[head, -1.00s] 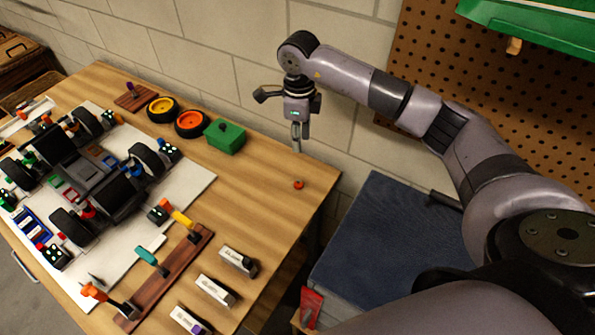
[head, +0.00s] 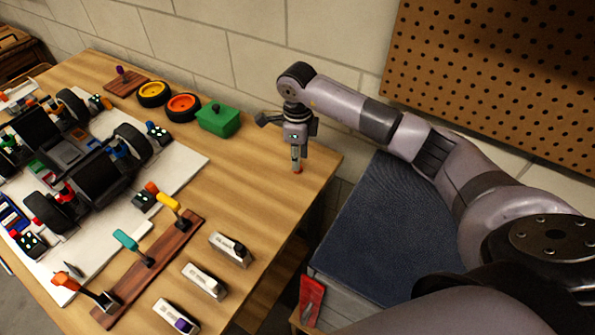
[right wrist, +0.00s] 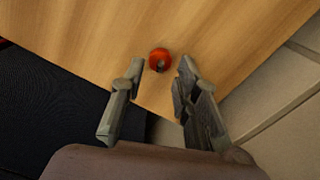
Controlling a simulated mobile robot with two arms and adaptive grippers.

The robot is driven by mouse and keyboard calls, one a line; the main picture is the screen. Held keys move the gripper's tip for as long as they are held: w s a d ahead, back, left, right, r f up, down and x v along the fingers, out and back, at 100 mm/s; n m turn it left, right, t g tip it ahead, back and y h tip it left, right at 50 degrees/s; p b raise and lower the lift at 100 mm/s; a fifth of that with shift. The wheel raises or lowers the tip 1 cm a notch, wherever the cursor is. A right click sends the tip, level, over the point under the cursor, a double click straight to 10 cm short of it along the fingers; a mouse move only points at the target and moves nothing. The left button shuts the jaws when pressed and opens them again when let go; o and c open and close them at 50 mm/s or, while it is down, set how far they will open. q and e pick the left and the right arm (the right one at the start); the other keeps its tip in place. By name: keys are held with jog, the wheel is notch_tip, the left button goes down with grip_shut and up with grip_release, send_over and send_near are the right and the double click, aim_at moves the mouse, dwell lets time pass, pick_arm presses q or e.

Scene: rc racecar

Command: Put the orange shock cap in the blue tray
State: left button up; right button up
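The orange shock cap (head: 298,170) is a small orange-red ring on the wooden table near its far right corner. In the right wrist view the cap (right wrist: 159,60) lies on the wood just beyond and between my fingertips. My right gripper (head: 297,160) points down over the cap. In the right wrist view the right gripper (right wrist: 160,65) is open, with a finger on each side and nothing held. My left gripper is not in view. I cannot make out a blue tray for certain; a small blue rack (head: 12,218) stands at the left edge.
A green box (head: 218,120) and wheels with yellow (head: 153,93) and orange (head: 183,107) rims stand left of my right gripper. The car (head: 85,165) is on a white board. A tool rack (head: 150,268) lies in front. The wood around the cap is clear.

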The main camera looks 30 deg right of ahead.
notch_tip(320, 180, down, 2)
jog(key=shift+r, duration=0.1)
jog(key=shift+c, duration=0.6)
grip_shut()
jog(key=shift+r, duration=0.1)
